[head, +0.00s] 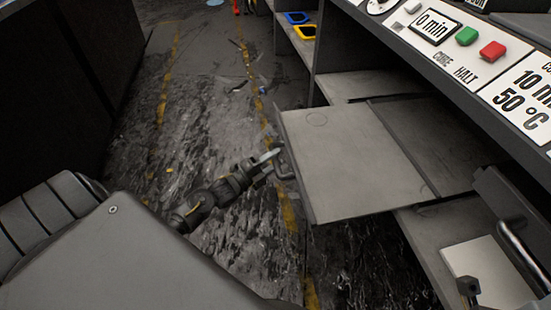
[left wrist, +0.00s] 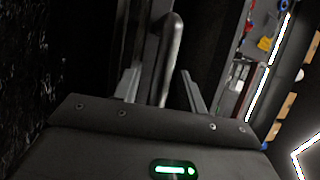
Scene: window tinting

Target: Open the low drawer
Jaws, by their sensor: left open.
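My left gripper (head: 271,159) is at this handle, coming from the left. In the left wrist view the dark handle bar (left wrist: 171,55) stands between the two spread fingers of my left gripper (left wrist: 161,90), which is open. I cannot tell whether a finger touches the bar.
A console (head: 440,70) with green and red buttons overhangs the drawer. A shelf with blue and yellow frames (head: 303,31) is behind. A dark panel with a metal bar (head: 517,253) and a pale sheet (head: 485,268) are at lower right. The worn floor (head: 215,110) on the left is mostly clear.

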